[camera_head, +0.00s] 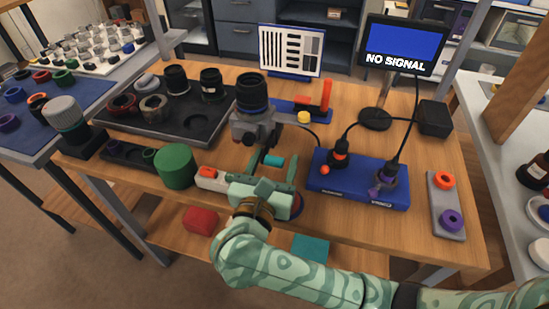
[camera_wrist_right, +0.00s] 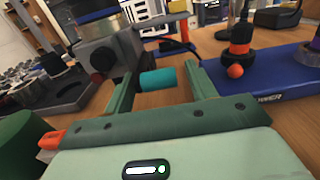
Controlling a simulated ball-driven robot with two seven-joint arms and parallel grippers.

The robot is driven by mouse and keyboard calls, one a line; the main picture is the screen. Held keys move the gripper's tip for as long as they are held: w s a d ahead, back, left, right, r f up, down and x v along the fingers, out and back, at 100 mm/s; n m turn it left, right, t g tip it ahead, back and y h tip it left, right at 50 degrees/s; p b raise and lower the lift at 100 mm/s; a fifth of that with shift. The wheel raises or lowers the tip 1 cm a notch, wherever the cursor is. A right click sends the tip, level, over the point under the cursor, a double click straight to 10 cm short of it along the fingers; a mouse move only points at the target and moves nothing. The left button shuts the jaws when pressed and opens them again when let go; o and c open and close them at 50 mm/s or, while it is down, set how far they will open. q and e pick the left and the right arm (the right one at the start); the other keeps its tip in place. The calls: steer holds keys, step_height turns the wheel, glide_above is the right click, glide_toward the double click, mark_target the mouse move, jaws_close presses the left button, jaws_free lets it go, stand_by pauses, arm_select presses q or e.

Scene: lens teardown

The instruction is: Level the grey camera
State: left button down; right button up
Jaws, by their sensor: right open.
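The grey camera (camera_head: 250,128) stands near the middle of the wooden table, with a black lens (camera_head: 252,94) pointing up from it. In the right wrist view the camera body (camera_wrist_right: 108,58) is at the upper left, partly behind my left-hand finger. My right gripper (camera_head: 273,165) is open just in front of the camera, its two green fingers pointing away from me. A small teal cylinder (camera_head: 274,160) shows between the fingers; it also shows in the right wrist view (camera_wrist_right: 160,78), with a gap to the right-hand finger. Contact with the left-hand finger is unclear. My left gripper is out of view.
A blue box (camera_head: 350,190) with plugged-in cables stands to the right, below a NO SIGNAL monitor (camera_head: 402,45). A green cylinder (camera_head: 175,165) and a dark lens tray (camera_head: 160,125) lie to the left. A striped chart (camera_head: 290,50) stands behind.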

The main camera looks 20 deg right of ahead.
steer(key=shift+w+a+f, duration=0.1)
steer(key=c, duration=1.2)
